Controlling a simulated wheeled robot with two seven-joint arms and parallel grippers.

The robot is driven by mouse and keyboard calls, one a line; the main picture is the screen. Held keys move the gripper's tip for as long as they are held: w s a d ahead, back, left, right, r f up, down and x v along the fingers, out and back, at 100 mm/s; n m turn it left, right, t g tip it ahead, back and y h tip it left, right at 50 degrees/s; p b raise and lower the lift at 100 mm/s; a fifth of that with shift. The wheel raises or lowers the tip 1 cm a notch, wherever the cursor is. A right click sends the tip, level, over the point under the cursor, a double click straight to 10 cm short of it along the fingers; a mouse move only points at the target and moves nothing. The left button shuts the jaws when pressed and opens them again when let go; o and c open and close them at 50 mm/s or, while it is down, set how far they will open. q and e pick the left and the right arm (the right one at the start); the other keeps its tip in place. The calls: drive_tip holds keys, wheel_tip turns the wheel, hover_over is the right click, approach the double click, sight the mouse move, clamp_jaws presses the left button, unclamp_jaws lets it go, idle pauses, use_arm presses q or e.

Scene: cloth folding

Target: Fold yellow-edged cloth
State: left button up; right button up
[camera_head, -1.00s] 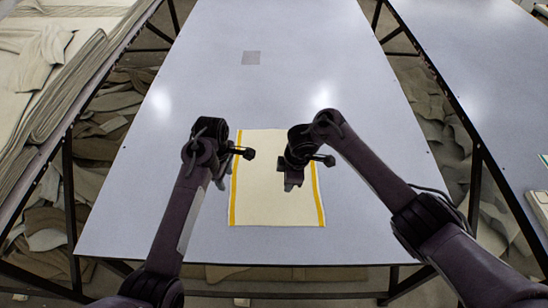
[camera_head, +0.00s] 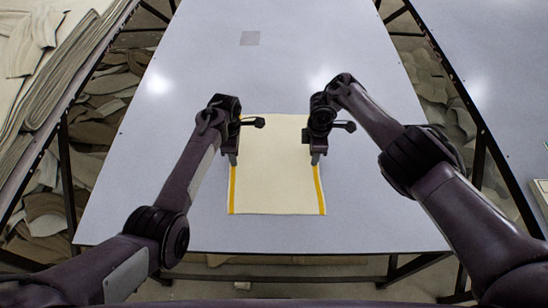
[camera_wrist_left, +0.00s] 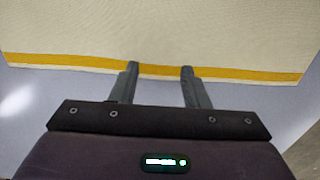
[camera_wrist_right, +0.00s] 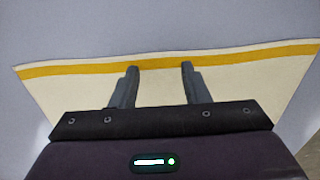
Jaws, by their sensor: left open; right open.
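The cream cloth (camera_head: 272,180) with yellow edges lies flat and spread out on the table. One yellow stripe runs along its left side and one along its right side in the head view. My left gripper (camera_head: 232,160) is open over the left yellow edge. In the left wrist view its fingertips (camera_wrist_left: 160,70) reach the yellow stripe (camera_wrist_left: 235,74). My right gripper (camera_head: 315,160) is open over the right yellow edge. In the right wrist view its fingertips (camera_wrist_right: 159,67) are at that stripe (camera_wrist_right: 235,56). I cannot tell whether the fingers touch the cloth.
Piles of cloth (camera_head: 35,50) lie at the left. Another table (camera_head: 490,70) stands at the right.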

use_arm(q)
drive_tip(key=shift+f, duration=0.25)
use_arm(e)
drive_tip(key=shift+f, duration=0.25)
use_arm(q)
drive_tip(key=shift+c, duration=0.3)
use_arm(e)
drive_tip(key=shift+c, duration=0.3)
use_arm(q)
clamp_jaws()
use_arm(e)
clamp_jaws()
drive_tip(key=shift+r, duration=0.1)
